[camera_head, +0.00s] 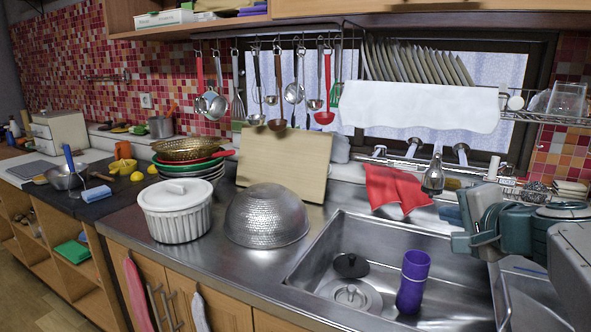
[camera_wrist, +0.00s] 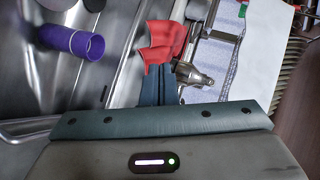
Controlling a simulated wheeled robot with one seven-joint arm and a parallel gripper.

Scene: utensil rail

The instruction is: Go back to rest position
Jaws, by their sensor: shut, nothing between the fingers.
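My gripper (camera_head: 462,228) is at the right of the head view, above the right side of the sink and in front of the wall. Its teal fingers also show in the wrist view (camera_wrist: 158,88), together and empty. The utensil rail (camera_head: 268,42) runs under the upper cupboard, well to the left of my gripper.
The steel sink (camera_head: 310,255) holds a purple cup (camera_head: 413,282). A red cloth (camera_head: 392,187) and a tap (camera_head: 433,177) are behind it. A white pot (camera_head: 176,215), a steel bowl (camera_head: 266,218) and a cutting board (camera_head: 284,162) stand left on the counter. A dish rack (camera_head: 545,117) is above right.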

